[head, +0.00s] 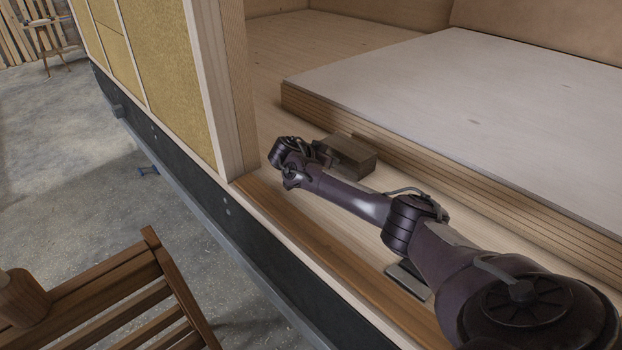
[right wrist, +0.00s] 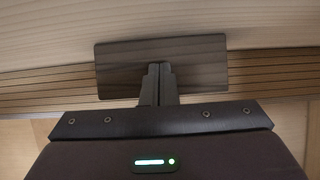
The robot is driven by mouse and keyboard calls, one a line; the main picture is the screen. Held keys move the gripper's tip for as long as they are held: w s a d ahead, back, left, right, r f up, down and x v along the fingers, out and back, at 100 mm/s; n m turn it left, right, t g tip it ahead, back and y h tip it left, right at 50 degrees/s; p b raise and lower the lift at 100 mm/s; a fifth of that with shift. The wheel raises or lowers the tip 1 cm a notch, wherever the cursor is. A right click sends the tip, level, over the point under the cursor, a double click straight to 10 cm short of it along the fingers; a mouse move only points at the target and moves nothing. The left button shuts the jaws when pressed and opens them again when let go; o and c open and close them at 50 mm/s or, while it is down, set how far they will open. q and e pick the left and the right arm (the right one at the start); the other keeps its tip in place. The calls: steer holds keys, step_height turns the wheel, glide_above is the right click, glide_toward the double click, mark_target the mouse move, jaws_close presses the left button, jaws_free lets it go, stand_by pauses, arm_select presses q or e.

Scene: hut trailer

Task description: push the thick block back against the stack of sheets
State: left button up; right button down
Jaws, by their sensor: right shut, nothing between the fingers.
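The thick block (head: 350,153), dark brown wood, lies on the trailer floor in front of the stack of sheets (head: 450,95). The stack is broad, with a pale top and a striped layered edge. My right gripper (head: 322,152) is shut and empty, its fingers at the block's near side. In the right wrist view the closed fingertips (right wrist: 158,70) overlap the middle of the block (right wrist: 200,62), and the stack's striped edge (right wrist: 270,78) shows behind it. I cannot tell whether fingers and block touch, or whether the block meets the stack. My left gripper is out of view.
A wall post (head: 222,90) and insulated wall panel (head: 160,60) stand left of the arm. A brown sill (head: 320,255) edges the trailer floor. A small flat metal piece (head: 408,281) lies below the arm. A slatted wooden chair (head: 120,300) stands outside at the lower left.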

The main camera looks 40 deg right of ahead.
mark_target(338, 152)
steer(key=shift+w+d+b, duration=0.2)
steer(key=shift+d+b, duration=1.35)
steer(key=shift+d, duration=1.15)
steer(key=shift+p+v, duration=1.1)
steer(key=shift+p, duration=0.1)
steer(key=p+v, duration=0.4)
steer(key=shift+a+f, duration=0.15)
steer(key=shift+a, duration=0.3)
steer(key=shift+a+p, duration=0.5)
